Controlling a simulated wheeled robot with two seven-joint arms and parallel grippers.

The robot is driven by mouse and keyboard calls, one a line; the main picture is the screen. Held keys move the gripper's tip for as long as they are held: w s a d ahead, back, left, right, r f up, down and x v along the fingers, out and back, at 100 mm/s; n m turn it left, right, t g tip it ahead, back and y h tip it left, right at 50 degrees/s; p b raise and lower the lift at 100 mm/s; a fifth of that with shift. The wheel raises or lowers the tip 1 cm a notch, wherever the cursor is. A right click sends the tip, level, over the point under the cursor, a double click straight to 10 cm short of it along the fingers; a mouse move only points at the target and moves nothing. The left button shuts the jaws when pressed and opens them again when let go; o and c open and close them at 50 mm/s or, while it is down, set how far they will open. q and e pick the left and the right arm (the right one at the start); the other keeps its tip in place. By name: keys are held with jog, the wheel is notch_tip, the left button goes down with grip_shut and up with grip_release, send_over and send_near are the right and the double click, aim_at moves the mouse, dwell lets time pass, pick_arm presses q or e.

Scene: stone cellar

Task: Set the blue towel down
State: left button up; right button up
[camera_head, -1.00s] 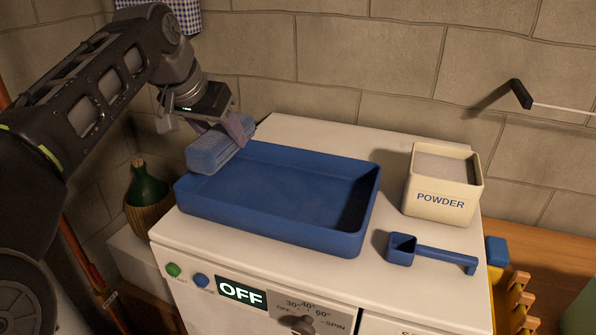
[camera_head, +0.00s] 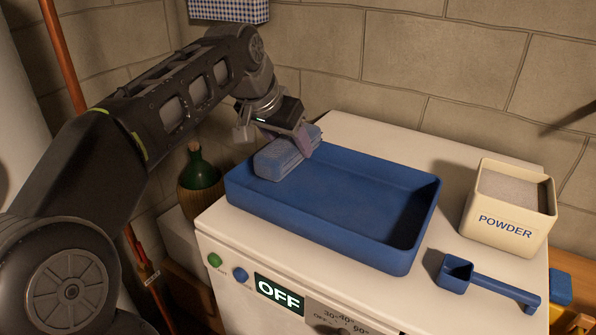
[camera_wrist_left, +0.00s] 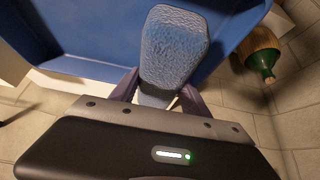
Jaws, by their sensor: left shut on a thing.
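The folded blue towel (camera_head: 284,157) is at the back left corner of the blue tray (camera_head: 402,263) in the head view. My left gripper (camera_head: 304,140) is shut on the towel's far right end. The towel overlaps the tray's left rim in this view; I cannot tell whether it touches it. In the left wrist view the towel (camera_wrist_left: 172,50) sticks out from between the fingers of my left gripper (camera_wrist_left: 160,95), with the tray (camera_wrist_left: 85,25) behind it. The tray is empty. My right gripper is not in view.
The tray stands on a white washing machine (camera_head: 215,228). A powder box (camera_head: 508,228) and a blue scoop (camera_head: 490,284) stand to its right. A green bottle (camera_head: 202,172) is left of the machine. A stone wall (camera_head: 430,60) closes off the back.

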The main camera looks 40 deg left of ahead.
pick_arm(q)
jog(key=shift+f, duration=0.6)
jog(key=shift+f, duration=2.05)
jog(key=shift+f, duration=0.1)
jog(key=shift+f, duration=0.2)
jog(key=o, duration=1.4)
jog(key=shift+r, duration=0.1)
